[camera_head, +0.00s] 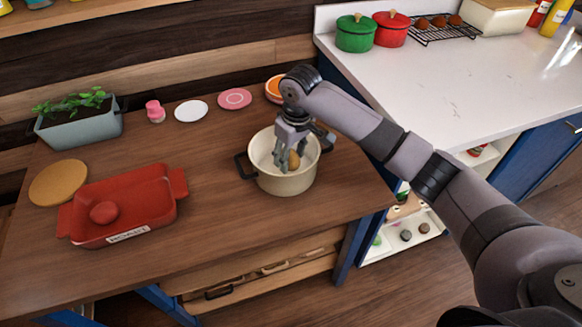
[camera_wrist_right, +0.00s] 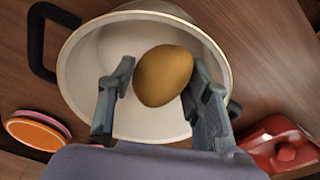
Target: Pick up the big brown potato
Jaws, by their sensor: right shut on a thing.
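The big brown potato (camera_head: 292,160) is inside a cream pot (camera_head: 285,185) with dark handles on the wooden counter. My right gripper (camera_head: 286,158) reaches down into the pot from above and is shut on the potato. In the right wrist view the potato (camera_wrist_right: 164,76) sits between the two fingers of the right gripper (camera_wrist_right: 160,88), with the pot's pale inside around it. I cannot tell whether the potato still touches the pot's bottom. My left gripper is not in view.
A red baking dish (camera_head: 160,208) with a red round item stands at left. Behind are a planter (camera_head: 82,128), a pink plate (camera_head: 235,98) and a white plate (camera_head: 191,110). The white counter (camera_head: 450,95) holds green and red pots. Bare wood lies between dish and pot.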

